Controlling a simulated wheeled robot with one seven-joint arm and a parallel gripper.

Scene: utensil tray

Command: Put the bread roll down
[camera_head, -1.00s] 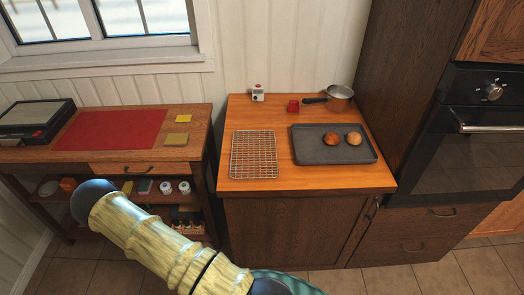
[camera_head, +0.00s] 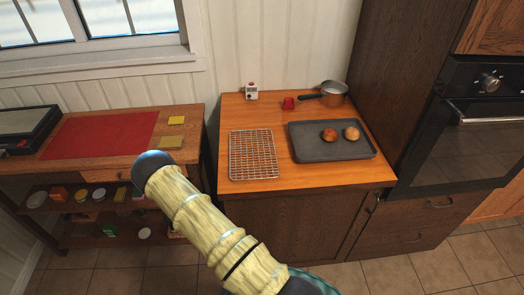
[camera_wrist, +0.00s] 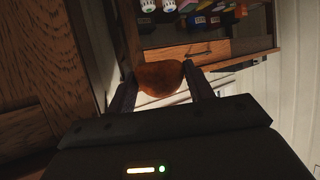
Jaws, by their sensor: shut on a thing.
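A brown bread roll (camera_wrist: 160,80) is held between the two dark fingers of my gripper (camera_wrist: 159,74) in the wrist view. The fingers press on its left and right sides. My gripper and this roll are not visible in the head view, where only part of my arm shows. Two other rolls, a darker one (camera_head: 329,135) and a paler one (camera_head: 351,133), lie side by side on the dark baking tray (camera_head: 310,154). A wire cooling rack (camera_head: 253,172) lies empty to the left of the tray on the wooden counter (camera_head: 290,181).
A tall oven cabinet (camera_head: 400,80) borders the right.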

